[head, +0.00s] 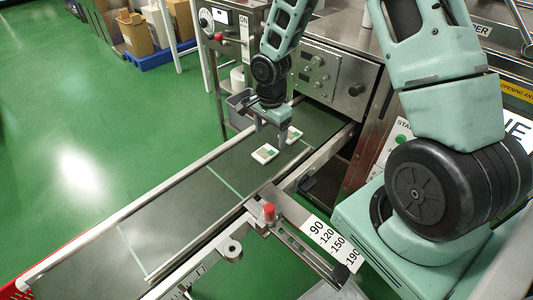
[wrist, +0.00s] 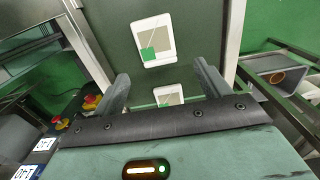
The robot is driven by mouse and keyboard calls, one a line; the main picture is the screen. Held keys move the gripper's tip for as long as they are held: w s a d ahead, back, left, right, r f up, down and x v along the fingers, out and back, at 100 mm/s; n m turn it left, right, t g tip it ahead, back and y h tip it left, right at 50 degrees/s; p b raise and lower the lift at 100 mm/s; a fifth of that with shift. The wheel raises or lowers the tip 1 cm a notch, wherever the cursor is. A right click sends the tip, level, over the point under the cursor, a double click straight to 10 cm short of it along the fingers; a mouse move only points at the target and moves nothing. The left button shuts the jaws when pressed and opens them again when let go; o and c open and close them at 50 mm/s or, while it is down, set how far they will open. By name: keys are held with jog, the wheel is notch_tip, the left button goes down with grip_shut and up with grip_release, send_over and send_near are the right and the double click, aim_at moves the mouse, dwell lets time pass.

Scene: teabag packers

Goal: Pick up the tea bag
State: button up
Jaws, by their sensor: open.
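Two flat white tea bags with green tags lie on the dark conveyor belt (head: 190,205). In the head view, one tea bag (head: 264,154) lies nearer the camera and the other tea bag (head: 294,134) lies farther right. My gripper (head: 270,142) is over the belt near both, pointing down, with its fingers apart. In the wrist view, one whole tea bag (wrist: 153,42) lies beyond the fingertips of my gripper (wrist: 161,72). The other tea bag (wrist: 168,94) shows between the fingers, its lower part hidden by the gripper body. Nothing is held.
Metal rails (head: 130,208) edge the belt. A control box with knobs (head: 335,75) stands behind it. A red-knobbed clamp (head: 269,212) sits on the near rail. A grey bin (head: 240,108) is beyond the far side. The nearer belt is clear.

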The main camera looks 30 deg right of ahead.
aim_at(270, 149)
notch_tip(270, 149, down, 5)
jog(key=shift+r, duration=0.1)
jog(key=shift+s, duration=0.1)
jog(key=c, duration=1)
